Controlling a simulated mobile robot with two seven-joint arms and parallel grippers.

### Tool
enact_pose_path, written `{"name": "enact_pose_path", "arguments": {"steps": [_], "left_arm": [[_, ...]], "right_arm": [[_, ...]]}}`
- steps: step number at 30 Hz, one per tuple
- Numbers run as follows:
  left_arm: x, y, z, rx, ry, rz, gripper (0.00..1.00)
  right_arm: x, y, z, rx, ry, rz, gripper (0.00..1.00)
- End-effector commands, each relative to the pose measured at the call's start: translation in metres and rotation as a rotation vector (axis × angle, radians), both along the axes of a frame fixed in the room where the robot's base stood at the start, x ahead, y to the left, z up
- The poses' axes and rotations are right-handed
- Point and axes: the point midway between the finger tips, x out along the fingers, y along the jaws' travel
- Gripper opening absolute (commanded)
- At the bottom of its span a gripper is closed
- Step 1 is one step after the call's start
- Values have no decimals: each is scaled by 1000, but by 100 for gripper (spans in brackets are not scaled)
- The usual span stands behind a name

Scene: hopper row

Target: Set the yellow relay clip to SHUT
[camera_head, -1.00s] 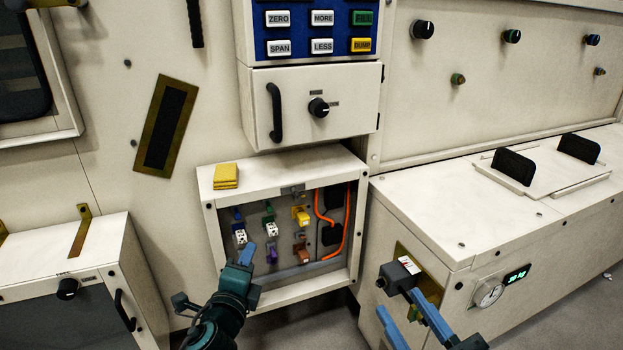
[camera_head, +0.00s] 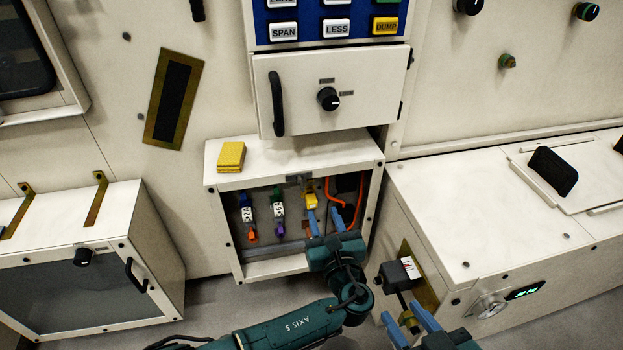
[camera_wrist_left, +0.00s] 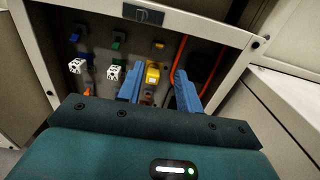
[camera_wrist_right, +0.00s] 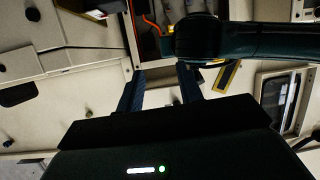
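The yellow relay clip (camera_head: 311,201) is in the open-fronted box on the wall, third from the left in a row of coloured clips. In the left wrist view the yellow clip (camera_wrist_left: 152,74) shows between the fingers, nearer the left one. My left gripper (camera_head: 325,220) is open just in front of it; I cannot tell whether a finger touches it. The clip's lower part is partly hidden, and I cannot read its setting. My right gripper (camera_head: 408,320) is open and empty near the side of the white cabinet, below a dark switch box (camera_head: 400,272).
White-labelled blue (camera_head: 247,214) and green (camera_head: 278,209) clips stand left of the yellow one. Orange cable (camera_head: 330,190) runs close on the right. The box's frame (camera_head: 228,235) surrounds them. A yellow block (camera_head: 231,156) lies on top. A handled door (camera_head: 325,90) is above.

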Motion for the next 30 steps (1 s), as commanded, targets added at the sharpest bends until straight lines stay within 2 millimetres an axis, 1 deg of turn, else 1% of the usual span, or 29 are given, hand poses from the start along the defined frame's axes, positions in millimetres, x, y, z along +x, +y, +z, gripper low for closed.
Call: {"name": "enact_pose_path", "arguments": {"steps": [1,2,9,12,15,18,21,30], "left_arm": [[10,4,-1,2,-3,2,35],[15,6,-2,1,-3,3,35],[64,22,-2,-2,-2,3,35],[82,28,-3,-1,-1,3,35],[95,32,-3,-1,1,2,35],[104,35,-2,-1,1,2,35],[108,36,-1,-3,2,1,35],[110,37,-1,-4,3,1,35]], "right_arm": [[1,1,-5,-6,0,5,36],[1,1,-6,-8,-4,6,36],[8,3,-8,-8,-102,9,36],[10,4,-7,-5,-149,13,36],[11,6,-6,-2,-185,17,36],[12,6,-5,0,-213,20,36],[12,7,-4,1,-228,22,36],[12,7,-2,3,-234,23,36]]}}
